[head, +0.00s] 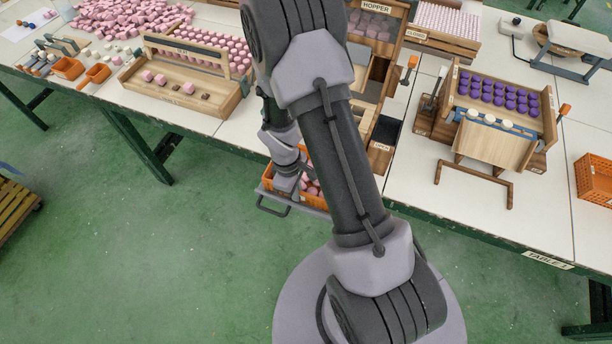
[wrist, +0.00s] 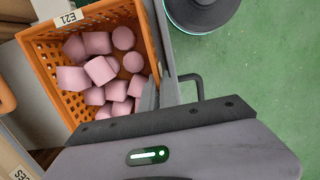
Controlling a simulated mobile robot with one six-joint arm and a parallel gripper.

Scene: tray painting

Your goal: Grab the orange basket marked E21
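The orange basket marked E21 (wrist: 152,45) fills the upper left of the wrist view, with its label (wrist: 68,18) on the top edge and several pink pieces (wrist: 97,72) inside. In the head view the basket (head: 318,202) sits at the table's front edge, partly hidden by my arm. My gripper (wrist: 158,92) is at the basket's right wall in the wrist view, low and close to the rim. Its fingers are mostly hidden by its body, so I cannot tell whether they grip the wall. In the head view my gripper (head: 288,183) is over the basket's left part.
A grey bracket with a handle (head: 272,206) juts out beside the basket. Behind stand the hopper (head: 372,22) and a dark bin (head: 385,130). A wooden rack with purple pieces (head: 500,92) stands right. Another orange basket (head: 594,180) is at the far right. Green floor is open in front.

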